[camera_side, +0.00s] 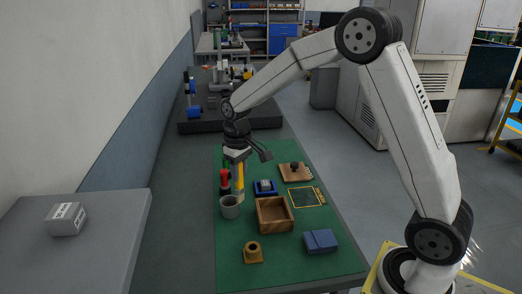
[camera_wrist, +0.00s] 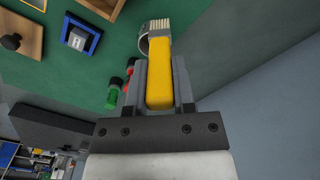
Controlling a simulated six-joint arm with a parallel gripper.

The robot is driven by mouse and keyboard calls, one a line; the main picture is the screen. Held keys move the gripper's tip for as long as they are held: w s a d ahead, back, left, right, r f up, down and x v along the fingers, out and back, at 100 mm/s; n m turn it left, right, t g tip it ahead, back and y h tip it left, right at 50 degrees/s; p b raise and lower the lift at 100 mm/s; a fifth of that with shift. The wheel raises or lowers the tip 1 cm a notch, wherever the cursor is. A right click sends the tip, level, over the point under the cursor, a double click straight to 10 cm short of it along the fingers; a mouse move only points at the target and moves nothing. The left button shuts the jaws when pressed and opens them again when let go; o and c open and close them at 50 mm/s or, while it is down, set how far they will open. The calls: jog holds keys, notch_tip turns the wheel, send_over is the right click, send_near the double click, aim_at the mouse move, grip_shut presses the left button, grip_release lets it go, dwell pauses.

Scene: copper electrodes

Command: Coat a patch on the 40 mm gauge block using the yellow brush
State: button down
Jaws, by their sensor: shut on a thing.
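My gripper (camera_side: 238,156) is shut on the yellow brush (camera_side: 238,178), which hangs below it with the bristles down. In the wrist view, my gripper (camera_wrist: 161,85) has a finger on each side of the yellow handle (camera_wrist: 159,65), and the pale bristles (camera_wrist: 160,24) point away from me. A grey cup (camera_side: 230,208) stands just below the brush; its rim also shows beside the bristles in the wrist view (camera_wrist: 144,45). I cannot tell whether the bristle tips are inside it. A small silvery block, seemingly the gauge block (camera_side: 265,185), sits in a blue holder (camera_wrist: 93,43).
Red and green bottles (camera_wrist: 112,92) stand close behind the cup. A wooden open box (camera_side: 260,222), a yellow-edged frame (camera_side: 307,197), a wooden board with a black knob (camera_side: 296,178), a blue case (camera_side: 321,241) and a brass-coloured piece (camera_side: 253,253) stand on the green mat (camera_side: 287,261).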

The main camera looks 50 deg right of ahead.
jog(key=w+d+r, duration=0.1)
jog(key=w+d, duration=0.2)
jog(key=d, duration=1.3)
jog(key=shift+w+d+f, duration=1.5)
jog(key=shift+d+f, duration=0.5)
jog(key=shift+f, duration=1.75)
notch_tip(320, 180, up, 8)
jog(key=s+a, duration=0.2)
jog(key=a, duration=0.1)
jog(key=shift+s, duration=0.4)
